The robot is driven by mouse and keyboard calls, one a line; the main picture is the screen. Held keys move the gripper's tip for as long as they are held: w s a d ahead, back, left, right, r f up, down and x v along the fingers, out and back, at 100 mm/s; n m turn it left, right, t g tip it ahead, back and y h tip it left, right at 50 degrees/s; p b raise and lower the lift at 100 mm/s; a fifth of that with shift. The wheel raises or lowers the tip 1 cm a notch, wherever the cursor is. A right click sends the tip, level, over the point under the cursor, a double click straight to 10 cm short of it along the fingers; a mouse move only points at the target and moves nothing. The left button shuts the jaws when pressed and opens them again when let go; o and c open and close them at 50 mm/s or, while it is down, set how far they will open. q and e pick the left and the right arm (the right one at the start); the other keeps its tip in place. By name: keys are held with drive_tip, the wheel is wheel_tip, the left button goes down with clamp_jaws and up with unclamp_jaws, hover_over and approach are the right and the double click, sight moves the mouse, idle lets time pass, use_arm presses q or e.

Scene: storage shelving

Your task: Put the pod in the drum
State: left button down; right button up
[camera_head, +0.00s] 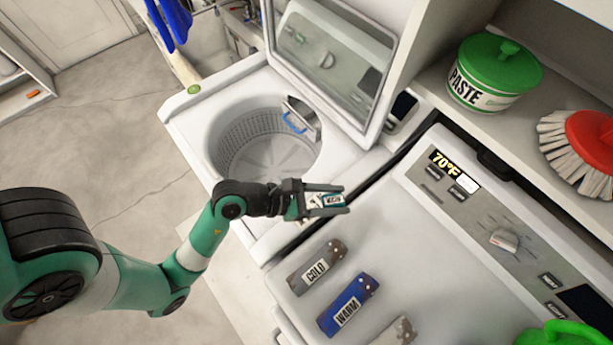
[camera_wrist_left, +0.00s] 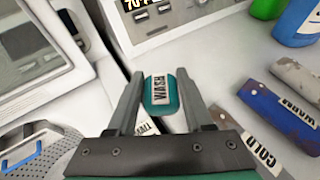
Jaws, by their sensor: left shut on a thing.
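The pod (camera_head: 322,201) is a small teal block with a white label, and it reads "WASH" in the left wrist view (camera_wrist_left: 159,92). My left gripper (camera_head: 338,200) is shut on it, with one finger on each side, and it also shows in the left wrist view (camera_wrist_left: 160,88). The drum (camera_head: 262,158) is the round perforated tub of the open-topped washer, behind and left of the gripper in the head view. The gripper is outside the drum opening, near the gap between the two machines. My right gripper is not in view.
The washer's lid (camera_head: 335,60) stands open behind the drum. A blue-handled part (camera_head: 295,122) sits at the drum's rim. "COLD" (camera_head: 316,267) and "WARM" (camera_head: 348,304) blocks lie on the neighbouring machine. A green-lidded paste tub (camera_head: 490,80) and red brush (camera_head: 590,145) stand on the shelf.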

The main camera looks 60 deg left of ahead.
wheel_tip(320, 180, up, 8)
drive_tip(key=p, duration=0.8)
